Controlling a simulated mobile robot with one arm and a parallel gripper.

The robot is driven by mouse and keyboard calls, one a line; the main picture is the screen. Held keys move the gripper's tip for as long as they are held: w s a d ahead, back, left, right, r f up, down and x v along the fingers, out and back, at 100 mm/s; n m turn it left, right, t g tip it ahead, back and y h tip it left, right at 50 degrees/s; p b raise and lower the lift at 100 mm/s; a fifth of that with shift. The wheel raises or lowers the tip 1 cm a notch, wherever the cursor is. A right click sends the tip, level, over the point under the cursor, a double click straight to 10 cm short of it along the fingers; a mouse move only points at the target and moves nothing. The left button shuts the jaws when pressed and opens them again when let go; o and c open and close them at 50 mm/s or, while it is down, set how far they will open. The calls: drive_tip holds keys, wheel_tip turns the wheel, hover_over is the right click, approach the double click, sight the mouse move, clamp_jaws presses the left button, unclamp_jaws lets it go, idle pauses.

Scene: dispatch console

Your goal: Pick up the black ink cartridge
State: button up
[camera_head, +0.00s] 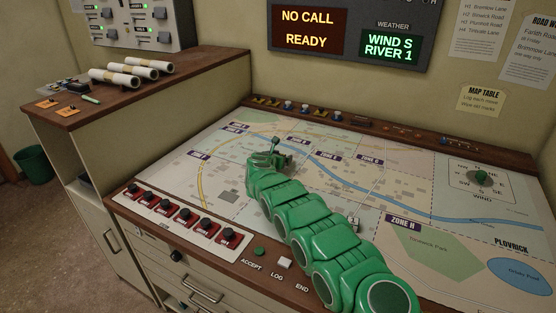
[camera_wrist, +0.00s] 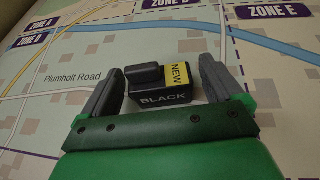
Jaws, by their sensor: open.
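The black ink cartridge (camera_wrist: 165,98) lies on the map table in the wrist view, with a yellow NEW label and the word BLACK on its near side. My gripper (camera_wrist: 170,82) is open, with one grey finger to the left of the cartridge and one to the right. Gaps show between the fingers and the cartridge. In the head view my gripper (camera_head: 281,156) is low over the upper middle of the map, and the cartridge is hard to make out there among the fingers.
The map table (camera_head: 330,190) is mostly bare around my gripper. A row of red-based switches (camera_head: 180,216) lines the front left edge. A raised wooden ledge with several small items (camera_head: 330,115) runs along the back. Paper rolls (camera_head: 130,75) lie on the left cabinet.

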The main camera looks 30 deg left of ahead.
drive_tip(key=c, duration=1)
drive_tip(key=shift+r, duration=0.1)
drive_tip(key=shift+c, duration=0.2)
